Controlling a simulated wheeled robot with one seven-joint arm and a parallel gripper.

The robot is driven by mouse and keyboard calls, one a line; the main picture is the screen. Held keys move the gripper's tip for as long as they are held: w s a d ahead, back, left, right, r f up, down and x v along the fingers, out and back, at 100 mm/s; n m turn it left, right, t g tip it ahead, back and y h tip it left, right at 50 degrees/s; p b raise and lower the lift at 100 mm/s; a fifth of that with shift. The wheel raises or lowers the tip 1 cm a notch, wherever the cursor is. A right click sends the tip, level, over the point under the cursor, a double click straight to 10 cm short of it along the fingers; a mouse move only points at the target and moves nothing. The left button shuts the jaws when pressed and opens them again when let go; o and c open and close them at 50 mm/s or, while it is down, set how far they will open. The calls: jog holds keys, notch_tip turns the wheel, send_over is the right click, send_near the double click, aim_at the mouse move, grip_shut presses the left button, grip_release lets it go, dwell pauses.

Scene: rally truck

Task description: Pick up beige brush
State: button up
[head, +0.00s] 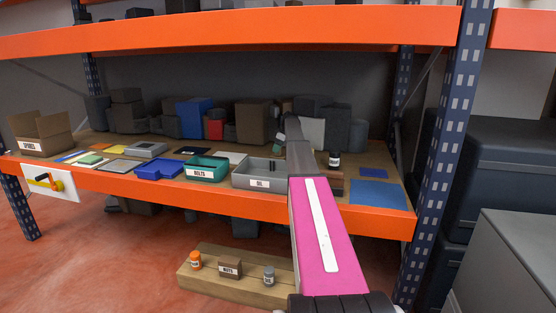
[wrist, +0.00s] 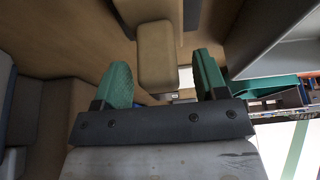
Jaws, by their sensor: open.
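In the wrist view, a beige block with rounded edges (wrist: 157,55), which looks like the beige brush, lies between and a little beyond my fingertips. My gripper (wrist: 162,77) has green fingers, spread apart with a gap on each side of the block. The fingers do not visibly touch it. In the head view, my arm covers most of my gripper, and only a small green part of it (head: 280,136) shows above the shelf. I cannot make out the beige brush in the head view; my arm may hide it.
The grey OIL bin (head: 262,182), green BELTS bin (head: 208,178) and blue tray (head: 158,177) line the shelf front. Dark boxes (head: 252,120) crowd the back. An orange beam (head: 240,35) crosses above.

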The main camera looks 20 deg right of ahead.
jog(key=shift+x, duration=0.8)
grip_shut()
jog(key=shift+r, duration=0.1)
jog(key=r, duration=0.4)
jog(key=shift+s+a+r, duration=0.25)
jog(key=shift+s+r, duration=0.05)
jog(key=shift+s, duration=0.1)
jog(key=s+a+r, duration=0.6)
jog(key=s, duration=0.2)
jog(key=shift+s+a, duration=0.2)
jog(key=shift+a, duration=0.1)
jog(key=shift+r, duration=0.15)
jog(key=c, duration=0.8)
grip_release()
jog(key=c, duration=0.3)
